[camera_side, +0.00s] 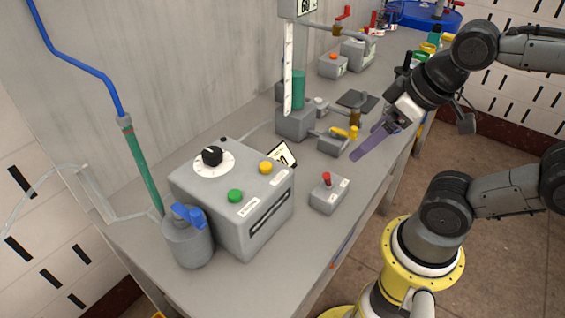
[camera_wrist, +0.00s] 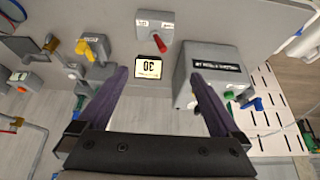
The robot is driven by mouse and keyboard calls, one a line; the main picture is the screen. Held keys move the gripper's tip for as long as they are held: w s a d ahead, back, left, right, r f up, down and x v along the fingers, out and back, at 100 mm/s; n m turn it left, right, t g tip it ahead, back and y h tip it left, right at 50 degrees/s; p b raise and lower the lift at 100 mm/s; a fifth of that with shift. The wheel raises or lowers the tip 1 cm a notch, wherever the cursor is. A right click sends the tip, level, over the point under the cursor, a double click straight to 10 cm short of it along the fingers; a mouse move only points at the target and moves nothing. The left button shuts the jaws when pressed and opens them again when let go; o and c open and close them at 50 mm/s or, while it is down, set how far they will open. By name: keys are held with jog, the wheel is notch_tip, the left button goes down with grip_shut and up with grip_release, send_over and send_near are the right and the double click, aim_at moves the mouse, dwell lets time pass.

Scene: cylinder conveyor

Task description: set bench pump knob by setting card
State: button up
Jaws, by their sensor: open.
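The grey pump box (camera_side: 240,215) stands on the bench, with a black knob (camera_side: 212,156) on a white dial (camera_side: 201,168) on its top. The knob's exact setting is too small to read. The setting card (camera_side: 284,152) stands behind the box, partly hidden by it. In the wrist view the card (camera_wrist: 149,66) appears upside down and seems to read 30. My gripper (camera_side: 364,146) is open and empty, above the bench's front edge and to the right of the pump.
Green (camera_side: 235,196) and yellow (camera_side: 266,167) buttons are on the pump top. A grey bottle (camera_side: 187,240) stands beside it.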

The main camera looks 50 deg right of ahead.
jog(key=c, duration=0.3)
jog(key=w+a+r+m+g, duration=0.3)
jog(key=w+a+r+m, duration=0.1)
jog(key=w+r, duration=0.9)
jog(key=n+g, duration=0.1)
jog(key=g, duration=0.2)
send_over(212, 152)
notch_tip(212, 152, down, 6)
notch_tip(212, 152, down, 13)
jog(key=shift+r, duration=0.2)
jog(key=shift+c, duration=0.2)
grip_shut()
